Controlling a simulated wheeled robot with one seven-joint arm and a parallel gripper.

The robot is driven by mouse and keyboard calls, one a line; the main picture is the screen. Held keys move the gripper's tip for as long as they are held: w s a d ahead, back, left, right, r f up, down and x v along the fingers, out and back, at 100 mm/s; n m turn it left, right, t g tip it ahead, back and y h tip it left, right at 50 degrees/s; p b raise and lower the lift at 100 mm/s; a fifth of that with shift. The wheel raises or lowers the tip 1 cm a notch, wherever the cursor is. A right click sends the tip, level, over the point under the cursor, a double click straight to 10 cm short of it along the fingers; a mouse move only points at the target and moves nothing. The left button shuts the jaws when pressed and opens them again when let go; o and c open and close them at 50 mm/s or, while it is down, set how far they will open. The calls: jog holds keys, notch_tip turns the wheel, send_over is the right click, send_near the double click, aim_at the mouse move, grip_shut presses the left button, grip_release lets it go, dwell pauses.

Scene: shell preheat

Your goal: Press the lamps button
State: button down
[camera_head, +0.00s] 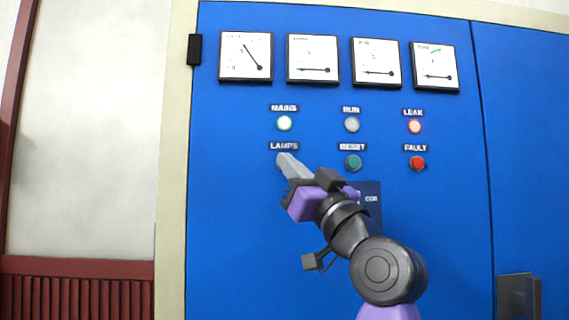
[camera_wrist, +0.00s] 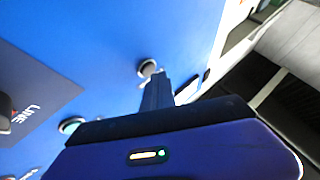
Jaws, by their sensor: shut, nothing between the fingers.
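The LAMPS label (camera_head: 284,146) is on the blue panel, below the lit MAINS lamp (camera_head: 284,123).
The teal RESET button (camera_head: 353,162) and red FAULT button (camera_head: 417,163) sit to the right. Dial gauges (camera_head: 246,57) line the top. A dark plate marked LINE (camera_wrist: 35,100) is nearby.

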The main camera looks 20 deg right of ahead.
jog(key=shift+w+d, duration=0.15)
jog(key=shift+w, duration=0.35)
dwell(1.0)
jog(key=shift+s, duration=0.1)
jog(key=shift+s+a, duration=0.25)
jog(key=shift+s, duration=0.45)
jog(key=shift+s, duration=0.1)
jog(key=shift+s+a, duration=0.25)
jog(key=shift+s, duration=0.5)
jog(key=shift+s+a, duration=0.3)
jog(key=shift+s, duration=0.5)
jog(key=shift+s+a, duration=0.25)
jog(key=shift+s, duration=0.5)
